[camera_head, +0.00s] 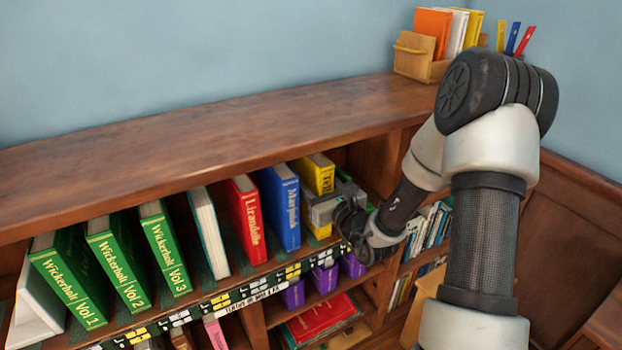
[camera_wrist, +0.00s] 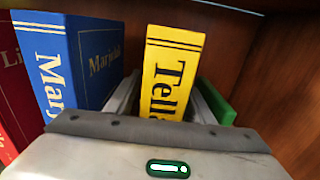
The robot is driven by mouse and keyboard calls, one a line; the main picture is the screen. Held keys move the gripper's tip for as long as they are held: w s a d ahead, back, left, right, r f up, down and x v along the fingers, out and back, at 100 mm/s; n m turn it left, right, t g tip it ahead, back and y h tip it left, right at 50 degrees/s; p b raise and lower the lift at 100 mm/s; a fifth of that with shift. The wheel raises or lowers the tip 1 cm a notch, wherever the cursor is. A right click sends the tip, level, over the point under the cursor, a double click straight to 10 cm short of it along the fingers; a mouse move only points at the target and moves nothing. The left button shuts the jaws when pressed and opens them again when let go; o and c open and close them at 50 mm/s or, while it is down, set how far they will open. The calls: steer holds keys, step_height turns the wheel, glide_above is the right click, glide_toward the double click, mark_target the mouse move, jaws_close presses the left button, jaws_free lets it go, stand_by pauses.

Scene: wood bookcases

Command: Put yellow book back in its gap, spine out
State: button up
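The yellow book (camera_head: 317,174) stands upright on the upper shelf, right of the blue book (camera_head: 279,207), with its lettered spine facing out. It also shows in the wrist view (camera_wrist: 172,70), with the blue book (camera_wrist: 75,60) to its left. My gripper (camera_head: 325,209) reaches in from the right, with one finger on each side of the yellow book's spine. In the wrist view the fingers (camera_wrist: 165,100) look close against both sides of it. The gripper body hides the lower spine there.
A red book (camera_head: 246,218), a white-edged book (camera_head: 208,232) and several green volumes (camera_head: 118,264) stand to the left. The wooden shelf top (camera_head: 220,135) is close above. A green object (camera_wrist: 215,102) and the wooden side wall (camera_wrist: 275,80) are right of the yellow book.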

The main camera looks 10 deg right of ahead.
steer(key=shift+r, duration=0.1)
steer(key=shift+s+r, duration=0.1)
steer(key=p+v, duration=0.1)
steer(key=v, duration=1)
steer(key=shift+s, duration=0.35)
